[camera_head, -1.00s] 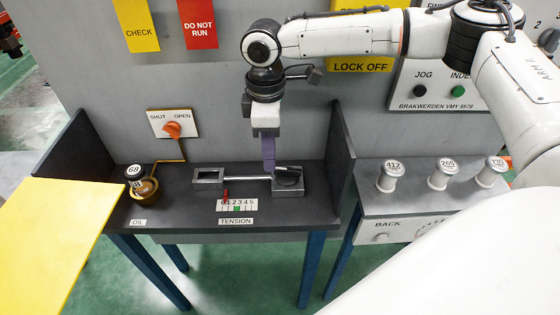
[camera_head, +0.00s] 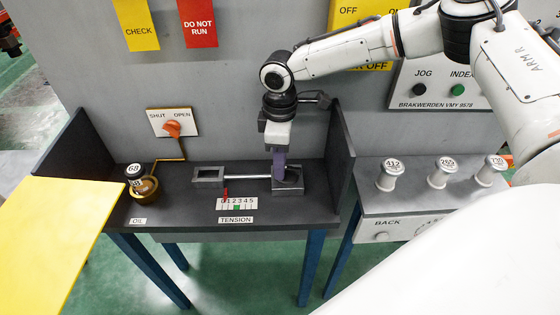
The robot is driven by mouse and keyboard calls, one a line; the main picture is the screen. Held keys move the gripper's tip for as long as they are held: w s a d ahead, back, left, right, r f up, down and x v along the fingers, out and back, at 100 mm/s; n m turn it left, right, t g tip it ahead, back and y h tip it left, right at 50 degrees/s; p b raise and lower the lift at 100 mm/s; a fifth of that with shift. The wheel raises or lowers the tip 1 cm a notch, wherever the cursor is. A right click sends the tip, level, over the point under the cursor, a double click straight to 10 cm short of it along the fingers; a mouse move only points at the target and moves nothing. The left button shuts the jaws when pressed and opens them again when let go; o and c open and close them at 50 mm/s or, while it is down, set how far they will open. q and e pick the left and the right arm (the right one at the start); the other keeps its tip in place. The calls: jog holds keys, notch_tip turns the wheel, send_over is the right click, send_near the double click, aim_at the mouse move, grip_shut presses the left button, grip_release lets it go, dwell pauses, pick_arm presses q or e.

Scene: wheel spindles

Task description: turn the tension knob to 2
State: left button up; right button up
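The tension unit has a dark left block (camera_head: 208,176), a bright rod (camera_head: 248,177) and a right block (camera_head: 290,188) on the dark shelf. A red pointer (camera_head: 225,194) stands at the low end of the white 0-to-5 scale (camera_head: 238,204), near 0 and 1. A green mark shows near 2. The TENSION label (camera_head: 236,220) is below. My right gripper (camera_head: 279,179) points down with its purple-grey fingers at the right block, where they hide most of the knob. I cannot tell whether the fingers are closed on it. My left gripper is not in view.
An oil can marked 68 (camera_head: 135,171) stands at the shelf's left. An upright side panel (camera_head: 340,160) closes its right end. Numbered white spindles (camera_head: 391,175) stand on the bench beyond. An orange SHUT/OPEN valve (camera_head: 172,129) is on the wall.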

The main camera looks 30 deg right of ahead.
jog(key=shift+f, duration=0.1)
grip_shut()
jog(key=shift+m, duration=0.5)
